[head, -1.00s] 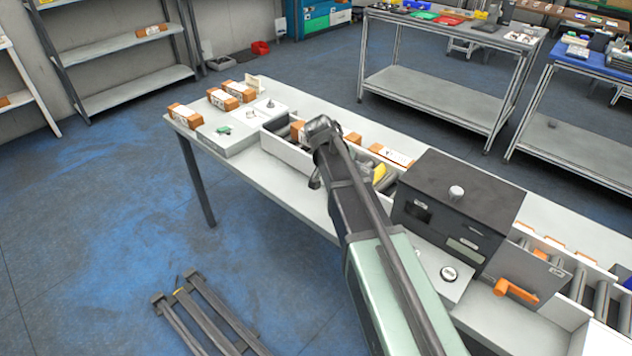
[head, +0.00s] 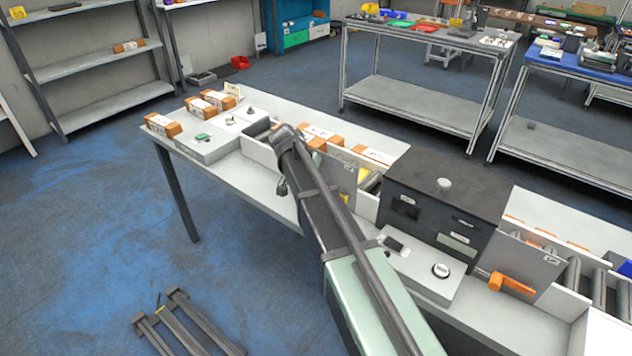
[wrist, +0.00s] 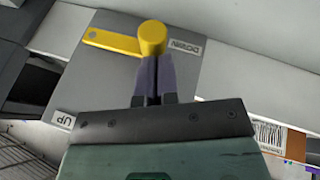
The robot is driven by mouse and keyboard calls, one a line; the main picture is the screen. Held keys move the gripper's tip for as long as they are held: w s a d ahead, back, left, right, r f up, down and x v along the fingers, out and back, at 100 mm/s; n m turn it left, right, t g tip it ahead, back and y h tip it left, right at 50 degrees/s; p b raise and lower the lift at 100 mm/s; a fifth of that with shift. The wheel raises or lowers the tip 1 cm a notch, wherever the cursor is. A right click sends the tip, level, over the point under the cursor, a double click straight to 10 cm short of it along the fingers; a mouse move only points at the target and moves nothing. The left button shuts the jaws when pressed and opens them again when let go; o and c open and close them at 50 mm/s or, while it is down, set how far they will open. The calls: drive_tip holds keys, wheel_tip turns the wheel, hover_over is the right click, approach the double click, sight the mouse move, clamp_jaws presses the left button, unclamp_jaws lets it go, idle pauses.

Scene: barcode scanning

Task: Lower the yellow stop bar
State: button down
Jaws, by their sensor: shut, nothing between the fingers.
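The yellow stop bar (wrist: 112,40) lies across a grey plate in the wrist view, with a round yellow knob (wrist: 152,38) at its right end. The bar points left from the knob. A DOWN label (wrist: 185,48) is just right of the knob, and an UP label (wrist: 64,119) is at the plate's lower left. My gripper (wrist: 152,58) is shut and empty, its fingertips at the knob's near edge; I cannot tell if they touch. In the head view a little yellow (head: 365,174) shows beside my arm; my fingers are hidden there.
The grey plate (head: 338,172) stands beside a dark box-shaped machine (head: 450,190). A second plate with an orange handle (head: 510,284) is at the right. Orange-and-white boxes (head: 374,156) lie behind the plate. A barcode label (wrist: 270,137) is right of my gripper in the wrist view.

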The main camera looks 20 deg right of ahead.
drive_tip(key=shift+s+a+f, duration=0.1)
drive_tip(key=shift+s+f, duration=0.05)
drive_tip(key=shift+f, duration=0.15)
idle(0.4)
drive_tip(key=w+a+r+p, duration=0.5)
drive_tip(key=a+r+p, duration=0.2)
drive_tip(key=r+p, duration=0.1)
drive_tip(key=shift+a+r+p, duration=0.3)
drive_tip(key=shift+a+r, duration=0.05)
drive_tip(key=shift+r, duration=0.05)
drive_tip(key=s+d+f+n+y, duration=0.1)
drive_tip(key=s+n, duration=0.3)
drive_tip(key=s, duration=1)
drive_tip(key=s+d+f+n+y, duration=0.1)
drive_tip(key=s+n+y, duration=0.2)
drive_tip(key=s, duration=1.2)
drive_tip(key=shift+s+d+n+y, duration=0.3)
drive_tip(key=shift+d+n+y, duration=0.1)
drive_tip(key=shift+y, duration=0.3)
